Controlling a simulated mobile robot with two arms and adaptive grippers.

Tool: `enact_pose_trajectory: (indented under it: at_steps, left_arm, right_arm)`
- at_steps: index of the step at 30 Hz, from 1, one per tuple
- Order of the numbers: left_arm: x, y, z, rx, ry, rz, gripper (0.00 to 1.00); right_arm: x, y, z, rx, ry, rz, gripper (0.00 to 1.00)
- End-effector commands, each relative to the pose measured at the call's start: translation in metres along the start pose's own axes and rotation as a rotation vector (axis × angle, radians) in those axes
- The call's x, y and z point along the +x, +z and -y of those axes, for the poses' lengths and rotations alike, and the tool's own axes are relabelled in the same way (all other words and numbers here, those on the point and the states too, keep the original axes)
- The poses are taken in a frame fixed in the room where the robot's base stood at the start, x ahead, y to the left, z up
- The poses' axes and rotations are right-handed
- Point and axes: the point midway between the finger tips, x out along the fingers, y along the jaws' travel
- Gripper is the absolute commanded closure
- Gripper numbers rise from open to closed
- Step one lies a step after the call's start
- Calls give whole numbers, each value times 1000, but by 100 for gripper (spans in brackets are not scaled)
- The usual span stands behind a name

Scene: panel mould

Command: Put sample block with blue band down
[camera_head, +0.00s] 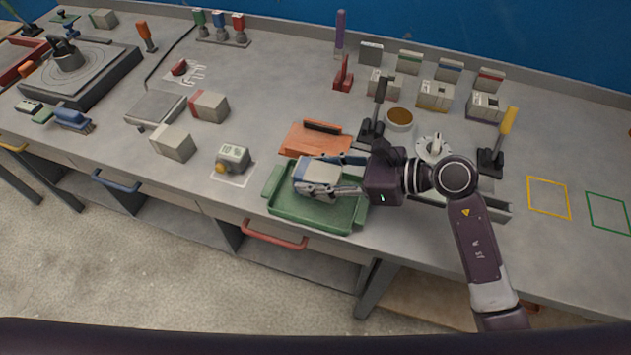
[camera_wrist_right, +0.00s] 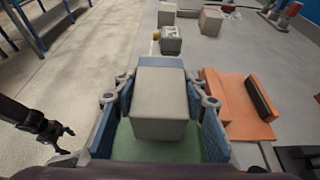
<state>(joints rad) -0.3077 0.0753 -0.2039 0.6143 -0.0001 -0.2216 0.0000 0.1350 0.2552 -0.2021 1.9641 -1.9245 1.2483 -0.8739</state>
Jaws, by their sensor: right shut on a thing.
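The sample block with blue band (camera_head: 317,173) is a pale grey block held above the green tray (camera_head: 299,212). My right gripper (camera_head: 330,178) is shut on it, with a finger on each side. In the right wrist view the block (camera_wrist_right: 160,103) sits between the blue-padded fingers, with a blue strip at its far end. The green tray shows beneath it; whether the block touches the tray is hard to tell. My left gripper (camera_wrist_right: 57,134) shows small at the left of the right wrist view, apart from the bench, its dark fingers spread and empty.
An orange fixture (camera_head: 312,140) stands just behind the tray. A small grey block with a yellow knob (camera_head: 234,158) stands to the left, near a red-banded block (camera_head: 209,106). Black-based levers stand behind my right arm. Yellow (camera_head: 549,198) and green outlined squares at the right are empty.

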Motion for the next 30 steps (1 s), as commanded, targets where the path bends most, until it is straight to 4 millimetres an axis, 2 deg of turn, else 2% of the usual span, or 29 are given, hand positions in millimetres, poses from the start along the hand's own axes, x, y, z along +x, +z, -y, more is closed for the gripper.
enact_pose_trajectory:
  at_steps: [3,7,19,20,24,30]
  left_arm:
    - [-2,-5,1,0,-1,-6,38]
    - [-3,-11,2,0,-2,-15,38]
    - [2,-13,7,-3,-8,-19,38]
    - [1,-13,7,-3,-9,-19,38]
    - [1,-12,8,-3,-9,-18,38]
    - [1,-11,8,-3,-9,-16,38]
  right_arm:
    - [8,-17,0,8,1,2,96]
    - [13,-30,0,3,1,1,96]
    - [15,-36,0,0,0,0,96]
    - [14,-36,0,1,0,-2,59]
    - [14,-35,0,2,0,-1,43]
    - [14,-35,0,2,1,-1,43]
